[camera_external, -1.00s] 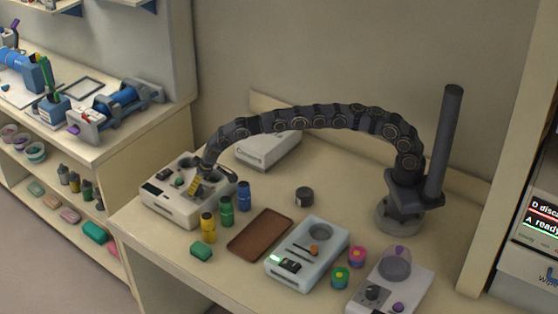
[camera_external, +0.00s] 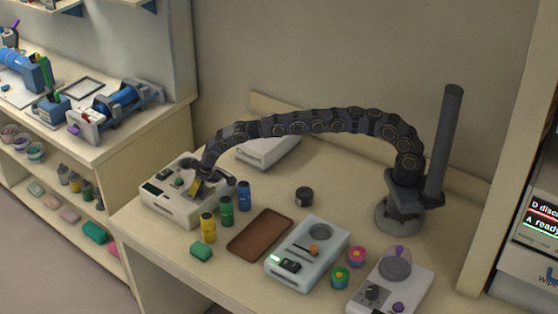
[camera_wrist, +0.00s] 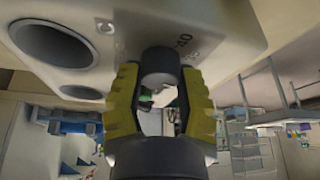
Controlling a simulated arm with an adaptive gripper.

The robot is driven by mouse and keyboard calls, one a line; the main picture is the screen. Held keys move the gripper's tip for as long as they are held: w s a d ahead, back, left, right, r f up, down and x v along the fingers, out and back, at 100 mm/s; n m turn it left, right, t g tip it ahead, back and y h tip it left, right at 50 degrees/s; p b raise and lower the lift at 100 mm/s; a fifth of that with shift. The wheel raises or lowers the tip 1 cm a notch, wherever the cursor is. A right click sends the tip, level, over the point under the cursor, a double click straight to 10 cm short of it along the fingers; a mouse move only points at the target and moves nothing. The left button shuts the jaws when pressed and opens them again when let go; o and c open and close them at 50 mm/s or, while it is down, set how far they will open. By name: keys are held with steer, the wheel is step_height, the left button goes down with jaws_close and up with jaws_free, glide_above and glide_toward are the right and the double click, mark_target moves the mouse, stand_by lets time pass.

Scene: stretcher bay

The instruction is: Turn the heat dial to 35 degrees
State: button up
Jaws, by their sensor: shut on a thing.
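The white box-shaped device (camera_external: 172,208) stands at the left end of the bench, with a small dark display and a green button on its top. My gripper (camera_external: 197,190) reaches down to its top face. In the wrist view, the yellow-padded fingers (camera_wrist: 158,95) are closed around a dark round knob (camera_wrist: 158,66), which looks like the heat dial. Small dark scale marks (camera_wrist: 182,42) show beside the knob on the pale panel, too blurred to read surely. In the external view my gripper largely hides the knob, so its setting cannot be told.
Yellow (camera_external: 208,228), green (camera_external: 227,211) and blue (camera_external: 244,196) bottles stand close right of the device. Two round openings (camera_wrist: 55,40) show beside the knob in the wrist view.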

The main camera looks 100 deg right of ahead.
steer(key=shift+d+f, duration=0.1)
steer(key=n+y, duration=0.1)
steer(key=n, duration=0.1)
steer(key=n+y, duration=0.1)
steer(key=n, duration=0.2)
steer(key=shift+t, duration=0.3)
steer(key=shift+n+y, duration=0.7)
steer(key=shift+n, duration=1.1)
steer(key=o, duration=1.1)
steer(key=shift+o, duration=0.2)
steer(key=v, duration=1.2)
